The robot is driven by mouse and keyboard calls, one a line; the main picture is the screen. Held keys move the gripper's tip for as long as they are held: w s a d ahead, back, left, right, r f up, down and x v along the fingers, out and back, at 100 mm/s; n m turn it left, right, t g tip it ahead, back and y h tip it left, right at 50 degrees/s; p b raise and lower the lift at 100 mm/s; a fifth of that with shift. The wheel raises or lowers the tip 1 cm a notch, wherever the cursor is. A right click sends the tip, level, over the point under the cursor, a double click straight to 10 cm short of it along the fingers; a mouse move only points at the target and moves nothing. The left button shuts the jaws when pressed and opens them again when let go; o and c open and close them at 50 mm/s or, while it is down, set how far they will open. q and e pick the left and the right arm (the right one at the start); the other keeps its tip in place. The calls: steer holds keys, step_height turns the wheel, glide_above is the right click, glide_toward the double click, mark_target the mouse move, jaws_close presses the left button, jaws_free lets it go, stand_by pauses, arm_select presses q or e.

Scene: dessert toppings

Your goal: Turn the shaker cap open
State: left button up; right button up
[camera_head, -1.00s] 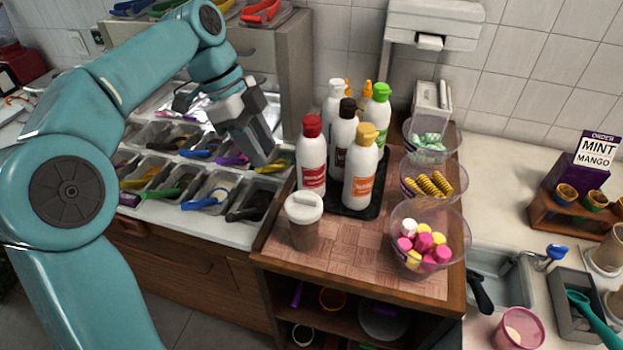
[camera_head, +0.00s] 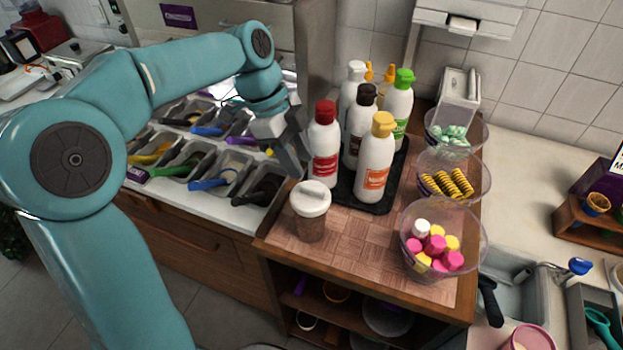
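The shaker (camera_head: 309,222) stands upright on the wooden counter's near left part. It has a white cap (camera_head: 311,197) with a raised ridge across the top and a see-through body with brown contents. My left gripper (camera_head: 293,160) is above and behind the shaker, left of the red-capped bottle, and does not touch the shaker. Its grey fingers point down and overlap in this view, so I cannot tell how far apart they are. My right gripper is not in view.
Several sauce bottles, one red-capped (camera_head: 323,145) and one yellow-capped (camera_head: 375,165), stand on a black tray (camera_head: 396,183) close behind the shaker. Glass bowls (camera_head: 484,240) of toppings line the right side. Topping bins with scoops (camera_head: 215,180) lie left. Bare counter (camera_head: 350,260) is in front.

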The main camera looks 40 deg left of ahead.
mark_target(312, 188)
arm_select(q)
steer(key=x, duration=0.5)
steer(key=shift+f, duration=0.35)
steer(key=shift+d+f, duration=0.3)
steer(key=shift+s+a, duration=0.1)
jaws_close()
